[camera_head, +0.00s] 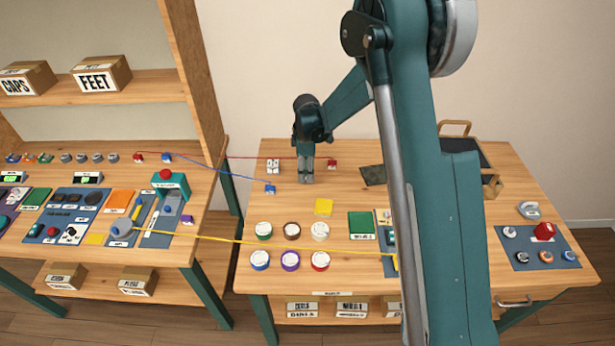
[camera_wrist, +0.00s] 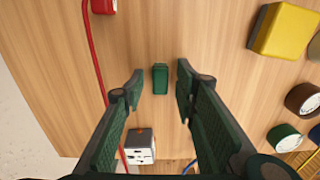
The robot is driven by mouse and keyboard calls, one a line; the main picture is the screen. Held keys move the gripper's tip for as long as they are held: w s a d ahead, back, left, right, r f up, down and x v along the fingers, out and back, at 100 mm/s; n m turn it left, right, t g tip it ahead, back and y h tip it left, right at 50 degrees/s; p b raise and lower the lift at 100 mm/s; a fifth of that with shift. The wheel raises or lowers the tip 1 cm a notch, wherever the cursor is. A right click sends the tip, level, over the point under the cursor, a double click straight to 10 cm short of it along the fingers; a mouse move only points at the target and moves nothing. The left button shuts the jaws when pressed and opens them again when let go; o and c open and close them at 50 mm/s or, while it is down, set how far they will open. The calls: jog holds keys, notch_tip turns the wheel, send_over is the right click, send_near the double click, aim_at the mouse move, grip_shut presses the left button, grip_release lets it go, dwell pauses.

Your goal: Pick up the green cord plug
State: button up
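The green cord plug (camera_wrist: 160,78) is a small dark green block on the wooden table top. In the wrist view it lies between my two fingertips, with a gap on each side and no visible contact. My gripper (camera_wrist: 160,86) is open and points down over it. In the head view my gripper (camera_head: 306,177) is low over the back part of the right table. The plug cannot be made out there. I cannot tell the exact height of the fingertips above the table.
A white socket box (camera_wrist: 140,144) and a red cord (camera_wrist: 97,60) with a red plug (camera_wrist: 103,6) lie to the left. A blue plug (camera_head: 270,188) sits nearby. A yellow block (camera_wrist: 284,30) and several round-lidded pots (camera_head: 292,232) are on the same table. Bare wood surrounds the green plug.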

jog(key=shift+f, duration=0.3)
jog(key=shift+c, duration=0.4)
grip_shut()
